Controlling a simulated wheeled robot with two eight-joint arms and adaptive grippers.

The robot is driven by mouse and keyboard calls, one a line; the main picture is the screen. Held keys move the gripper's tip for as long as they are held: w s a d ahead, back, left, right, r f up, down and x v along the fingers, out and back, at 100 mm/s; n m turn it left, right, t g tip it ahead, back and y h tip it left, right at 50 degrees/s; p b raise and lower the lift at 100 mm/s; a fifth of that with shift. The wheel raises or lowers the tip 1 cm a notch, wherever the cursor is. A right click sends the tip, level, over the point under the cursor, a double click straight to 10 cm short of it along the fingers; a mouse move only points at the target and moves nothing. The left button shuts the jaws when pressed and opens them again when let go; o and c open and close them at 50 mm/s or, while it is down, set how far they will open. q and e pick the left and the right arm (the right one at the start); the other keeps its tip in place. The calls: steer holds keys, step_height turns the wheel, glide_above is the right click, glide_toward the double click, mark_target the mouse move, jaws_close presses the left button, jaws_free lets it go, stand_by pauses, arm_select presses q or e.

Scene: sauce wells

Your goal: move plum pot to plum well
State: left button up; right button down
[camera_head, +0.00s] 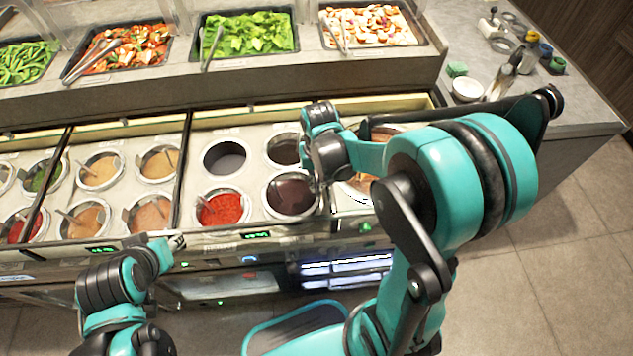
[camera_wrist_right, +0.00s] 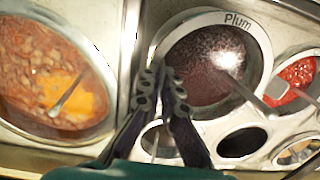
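The plum pot (camera_head: 291,196), a round metal pot of dark sauce, sits in the front row of the counter; it fills much of the right wrist view (camera_wrist_right: 200,60). The plum well (camera_wrist_right: 238,22) is the ring marked "Plum" around it; the pot looks seated inside and roughly level. My right gripper (camera_wrist_right: 158,73) has its fingertips close together at the pot's rim, one on each side of it, seemingly pinching the wall. In the head view my right arm partly hides this gripper. My left gripper (camera_head: 178,242) hangs at the counter's front edge, apart from the pots; its opening is unclear.
A red sauce pot (camera_head: 220,209) stands left of the plum pot. An empty dark well (camera_head: 225,157) and another well (camera_head: 284,149) lie behind. A brown-filled pot (camera_wrist_right: 50,75) neighbours it on the other side. A ladle handle (camera_wrist_right: 250,98) crosses the plum pot's rim.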

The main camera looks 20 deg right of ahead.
steer(key=shift+f+b, duration=1.5)
steer(key=shift+f, duration=0.5)
steer(key=shift+f+b, duration=0.3)
steer(key=shift+f, duration=0.05)
steer(key=c, duration=1.6)
jaws_free()
steer(key=shift+c, duration=0.2)
steer(key=shift+a, duration=0.1)
steer(key=shift+s+d, duration=0.1)
steer(key=shift+d, duration=0.1)
steer(key=c, duration=0.3)
